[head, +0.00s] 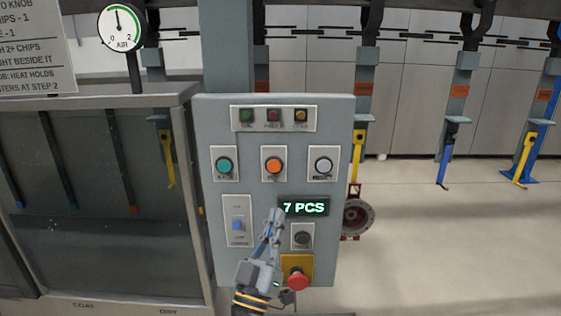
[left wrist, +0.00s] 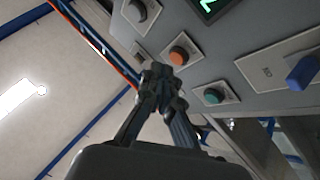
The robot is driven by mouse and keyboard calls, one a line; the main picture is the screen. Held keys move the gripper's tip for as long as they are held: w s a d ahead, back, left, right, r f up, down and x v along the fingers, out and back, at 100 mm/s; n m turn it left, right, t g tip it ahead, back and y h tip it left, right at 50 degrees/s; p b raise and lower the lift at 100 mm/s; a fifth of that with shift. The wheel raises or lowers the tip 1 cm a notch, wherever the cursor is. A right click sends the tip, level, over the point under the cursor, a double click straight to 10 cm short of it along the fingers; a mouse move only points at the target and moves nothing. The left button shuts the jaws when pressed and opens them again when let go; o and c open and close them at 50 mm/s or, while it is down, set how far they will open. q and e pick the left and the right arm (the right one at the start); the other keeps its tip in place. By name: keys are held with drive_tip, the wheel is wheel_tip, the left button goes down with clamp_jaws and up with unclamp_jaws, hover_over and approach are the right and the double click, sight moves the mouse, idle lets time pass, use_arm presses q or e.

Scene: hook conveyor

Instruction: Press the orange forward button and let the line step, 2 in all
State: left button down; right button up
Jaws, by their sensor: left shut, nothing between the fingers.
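The orange button (head: 273,165) sits in the middle of the button row on the grey control panel (head: 210,110). It also shows in the left wrist view (left wrist: 178,54), just beyond the fingertips. My left gripper (head: 274,214) is shut and empty. In the head view it is in front of the panel, below the orange button and left of the "7 PCS" display (head: 304,208). In the left wrist view its closed fingertips (left wrist: 160,82) appear apart from the button, though the exact gap cannot be told. My right gripper is in neither view.
A teal button (head: 224,165) and a white button (head: 323,166) flank the orange one. A blue switch (head: 238,225), a dark knob (head: 302,238) and a red emergency button (head: 298,280) are lower. Yellow hooks (head: 357,155) hang behind. Open floor lies right.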

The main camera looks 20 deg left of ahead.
sight(274, 166)
use_arm(q)
drive_tip(key=s+r+n+t, duration=0.1)
drive_tip(key=s+r, duration=0.2)
drive_tip(key=r, duration=0.3)
drive_tip(key=shift+r+y+p, duration=0.25)
drive_tip(key=shift+y+p, duration=0.1)
drive_tip(key=shift+y, duration=0.05)
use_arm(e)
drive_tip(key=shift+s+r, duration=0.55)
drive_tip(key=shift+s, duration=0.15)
use_arm(q)
drive_tip(key=shift+w, duration=0.15)
drive_tip(key=shift+w+a+b, duration=0.4)
drive_tip(key=shift+w+b, duration=0.1)
drive_tip(key=shift+w, duration=0.9)
drive_tip(key=shift+w+a+b, duration=0.35)
drive_tip(key=shift+w+b, duration=0.2)
drive_tip(key=shift+w, duration=0.8)
drive_tip(key=shift+w+a+b, duration=0.4)
drive_tip(key=shift+w+b, duration=0.1)
drive_tip(key=shift+w, duration=0.9)
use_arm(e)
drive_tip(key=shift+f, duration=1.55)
use_arm(q)
drive_tip(key=shift+w, duration=0.1)
drive_tip(key=shift+w+a, duration=0.1)
drive_tip(key=shift+w, duration=0.2)
